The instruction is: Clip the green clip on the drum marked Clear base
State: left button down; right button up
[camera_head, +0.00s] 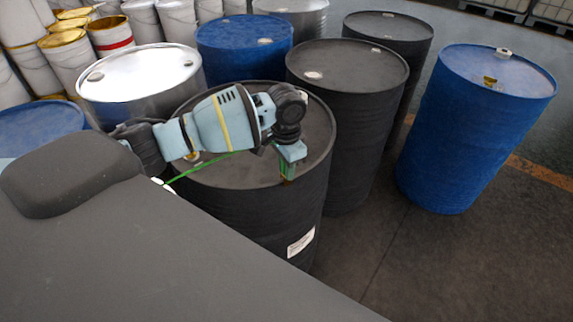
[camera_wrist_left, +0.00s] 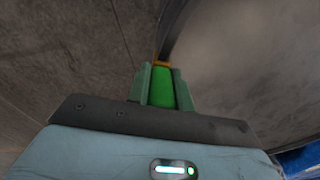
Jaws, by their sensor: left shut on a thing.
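My left gripper (camera_head: 287,172) is over the near rim of a black drum (camera_head: 255,215), at its right front. It is shut on the green clip (camera_wrist_left: 161,88), which sits between its two fingers in the left wrist view. The clip's orange tip is at the drum's dark rim (camera_wrist_left: 177,30); I cannot tell whether it grips the rim. A thin green cable (camera_head: 205,165) runs over the drum lid to the left. The drum bears a white label (camera_head: 301,242), too small to read. My right gripper is not in view.
Another black drum (camera_head: 345,130) stands close behind on the right, with one more (camera_head: 395,32) beyond. Blue drums stand at the right (camera_head: 475,130) and back (camera_head: 243,45). A steel drum (camera_head: 140,75) and several pails are at the left. Floor at the front right is clear.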

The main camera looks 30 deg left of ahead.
pick_arm(q)
jog(key=shift+f, duration=0.65)
jog(key=c, duration=1.2)
grip_release()
jog(key=shift+o, duration=0.2)
notch_tip(320, 180, up, 8)
jog(key=shift+f, duration=0.1)
jog(key=shift+s, duration=0.1)
